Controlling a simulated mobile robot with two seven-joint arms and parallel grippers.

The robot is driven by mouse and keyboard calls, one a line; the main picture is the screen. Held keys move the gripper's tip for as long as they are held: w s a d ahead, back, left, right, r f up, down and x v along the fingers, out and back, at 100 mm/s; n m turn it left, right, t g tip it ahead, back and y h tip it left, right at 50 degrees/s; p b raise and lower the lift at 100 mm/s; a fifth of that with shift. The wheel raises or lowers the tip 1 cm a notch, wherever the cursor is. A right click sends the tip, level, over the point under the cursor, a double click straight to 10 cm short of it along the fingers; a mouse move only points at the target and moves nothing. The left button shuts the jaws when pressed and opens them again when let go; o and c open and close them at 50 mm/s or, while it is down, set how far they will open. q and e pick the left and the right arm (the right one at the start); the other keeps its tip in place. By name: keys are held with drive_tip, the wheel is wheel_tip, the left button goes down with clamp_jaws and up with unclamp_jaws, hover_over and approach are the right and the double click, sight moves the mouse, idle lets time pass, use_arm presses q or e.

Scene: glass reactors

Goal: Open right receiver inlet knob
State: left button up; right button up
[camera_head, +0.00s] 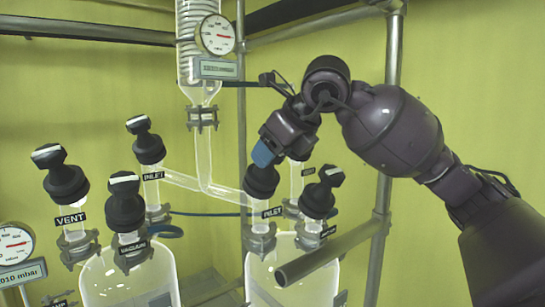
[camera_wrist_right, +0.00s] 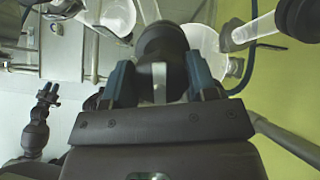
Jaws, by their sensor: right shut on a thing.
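The right receiver inlet knob (camera_head: 262,183) is a black knob above an INLET label on the right glass receiver (camera_head: 262,280). My right gripper (camera_head: 262,156) comes down on it from above, with its blue fingertips at the knob's top. In the right wrist view, the blue fingers of my right gripper (camera_wrist_right: 160,82) are shut on the knob, one on each side. The black knob body (camera_wrist_right: 163,42) shows between and beyond them, with its white stripe between the fingers. The fingers hide the knob's top in the head view.
Another black knob (camera_head: 319,194) stands close to the right. The left receiver (camera_head: 130,280) carries the vacuum knob (camera_head: 125,203), the vent knob (camera_head: 62,175) and another inlet knob (camera_head: 147,141). A glass condenser (camera_head: 200,80) with a gauge hangs behind. Metal frame bars (camera_head: 335,252) run at the right.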

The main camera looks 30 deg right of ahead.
drive_tip(key=shift+n+y+b, duration=0.3)
drive_tip(key=shift+n, duration=0.7)
drive_tip(key=n, duration=0.4)
drive_tip(key=shift+g+y, duration=0.3)
drive_tip(key=shift+g, duration=0.1)
drive_tip(key=n, duration=0.2)
drive_tip(key=shift+r+n, duration=0.1)
drive_tip(key=shift+n, duration=0.2)
drive_tip(key=shift+n+g+y, duration=0.4)
drive_tip(key=shift+n+g, duration=0.1)
drive_tip(key=shift+n, duration=1.1)
drive_tip(key=o, duration=0.9)
drive_tip(key=shift+s, duration=0.1)
